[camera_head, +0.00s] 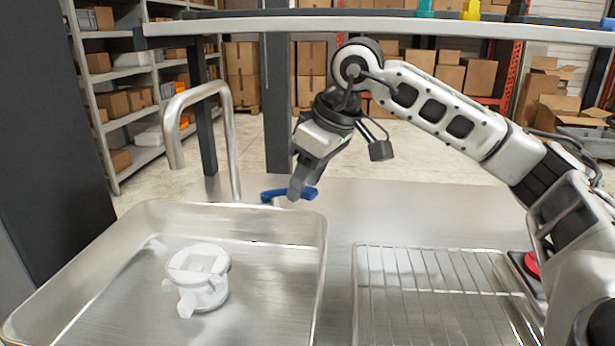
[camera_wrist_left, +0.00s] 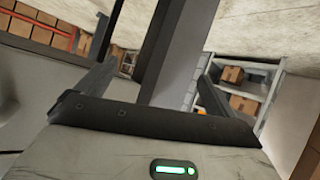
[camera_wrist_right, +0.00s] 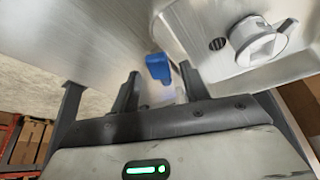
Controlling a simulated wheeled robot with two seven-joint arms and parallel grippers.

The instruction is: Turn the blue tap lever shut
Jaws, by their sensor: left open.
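The blue tap lever (camera_head: 273,194) lies roughly level behind the sink, right of the tap's metal spout (camera_head: 228,125). My right gripper (camera_head: 299,190) reaches down over the lever and hides its middle. In the right wrist view the blue lever (camera_wrist_right: 158,68) shows between the two spread fingers of my right gripper (camera_wrist_right: 160,88); I cannot tell whether a finger touches it. My left gripper is outside the head view. In its own wrist view my left gripper (camera_wrist_left: 150,88) has its fingers wide apart, with a dark post beyond them.
The steel sink (camera_head: 322,262) holds a white round fitting (camera_head: 200,277). A wire rack (camera_head: 440,285) lies to the right, with a red button (camera_head: 532,264) beyond it. A rail (camera_head: 400,30) crosses above the counter. Bare counter (camera_head: 400,210) lies right of the lever.

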